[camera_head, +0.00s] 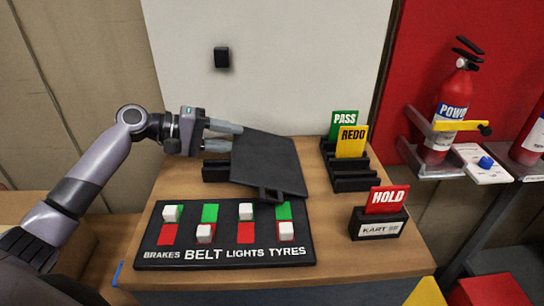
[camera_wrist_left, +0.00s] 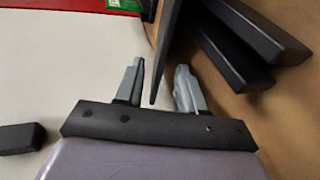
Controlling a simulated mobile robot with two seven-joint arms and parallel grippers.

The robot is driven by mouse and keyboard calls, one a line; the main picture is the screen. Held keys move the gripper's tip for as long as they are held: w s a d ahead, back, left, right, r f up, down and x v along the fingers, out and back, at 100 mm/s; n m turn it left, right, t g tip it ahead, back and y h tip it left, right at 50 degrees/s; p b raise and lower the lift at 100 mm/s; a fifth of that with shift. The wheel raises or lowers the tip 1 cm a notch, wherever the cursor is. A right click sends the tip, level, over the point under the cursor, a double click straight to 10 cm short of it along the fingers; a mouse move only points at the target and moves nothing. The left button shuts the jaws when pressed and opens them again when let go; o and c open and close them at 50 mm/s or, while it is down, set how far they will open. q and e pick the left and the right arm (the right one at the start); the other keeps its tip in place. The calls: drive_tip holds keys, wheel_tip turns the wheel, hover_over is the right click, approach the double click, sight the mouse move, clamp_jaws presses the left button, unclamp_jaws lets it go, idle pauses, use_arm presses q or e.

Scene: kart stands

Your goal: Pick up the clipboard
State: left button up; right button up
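The clipboard (camera_head: 268,160) is a dark flat board near the back left of the wooden table, with a small tab at its near lower edge. My left gripper (camera_head: 230,134) comes in from the left at its upper left side. In the left wrist view the clipboard (camera_wrist_left: 165,50) shows edge-on as a thin dark plate. Its edge lies between the two grey fingertips of the left gripper (camera_wrist_left: 160,78), with gaps on both sides. The fingers are open. A black holder (camera_head: 216,171) is partly hidden behind the clipboard. My right gripper is not in view.
A black switch panel (camera_head: 225,255) with red and green switches lies in front of the clipboard. A black rack (camera_head: 352,183) with PASS and REDO cards and a HOLD card stand (camera_head: 379,225) are to the right. A fire extinguisher (camera_head: 452,105) stands further right.

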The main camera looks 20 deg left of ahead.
sight(253, 138)
use_arm(q)
drive_tip(key=x, duration=0.3)
drive_tip(key=p+x, duration=0.1)
drive_tip(key=x, duration=0.2)
drive_tip(key=shift+w+a, duration=0.15)
drive_tip(key=shift+w, duration=0.2)
clamp_jaws()
